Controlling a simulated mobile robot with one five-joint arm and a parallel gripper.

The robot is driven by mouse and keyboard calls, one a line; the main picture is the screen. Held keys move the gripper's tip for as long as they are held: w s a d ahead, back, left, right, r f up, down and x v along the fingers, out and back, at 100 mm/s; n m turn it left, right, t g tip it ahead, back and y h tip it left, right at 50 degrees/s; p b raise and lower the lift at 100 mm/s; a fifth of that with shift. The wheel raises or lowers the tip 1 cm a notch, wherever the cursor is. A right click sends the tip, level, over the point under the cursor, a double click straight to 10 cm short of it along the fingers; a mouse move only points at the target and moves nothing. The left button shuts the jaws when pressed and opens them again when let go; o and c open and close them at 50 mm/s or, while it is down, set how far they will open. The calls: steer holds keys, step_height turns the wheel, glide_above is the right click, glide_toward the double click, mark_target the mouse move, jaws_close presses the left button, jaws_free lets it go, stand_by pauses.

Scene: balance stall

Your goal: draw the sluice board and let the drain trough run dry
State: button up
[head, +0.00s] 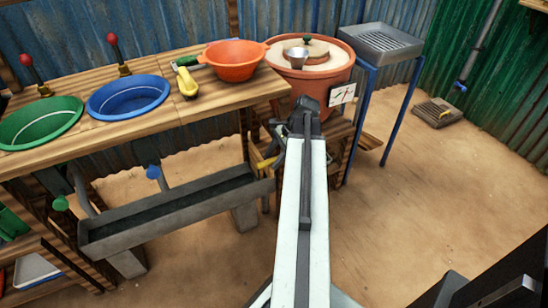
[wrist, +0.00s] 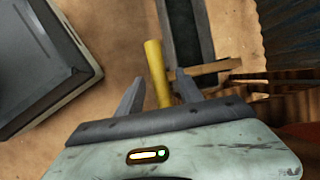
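The grey drain trough (head: 160,222) hangs below the counter's front edge in the head view; its inside is dark and I cannot tell a water level. Its end also shows in the wrist view (wrist: 170,22). A wooden board (wrist: 208,68) crosses the trough's end, with a yellow handle (wrist: 155,70) beside it. The handle also shows at the trough's right end in the head view (head: 265,163). My gripper (wrist: 158,84) is open, its fingers on either side of the yellow handle with gaps showing. In the head view my arm partly hides this spot.
Green (head: 42,122) and blue (head: 128,96) basins, an orange colander (head: 236,58) and a yellow-handled tool (head: 186,82) are on the wooden counter (head: 150,118). A terracotta pot (head: 330,85) and blue-legged stand (head: 362,110) are behind my arm. A floor drain (head: 438,112) lies right; sandy floor is open there.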

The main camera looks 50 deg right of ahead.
steer(key=p+v, duration=0.7)
steer(key=shift+r, duration=0.4)
steer(key=shift+s+d, duration=0.1)
steer(key=shift+s, duration=0.05)
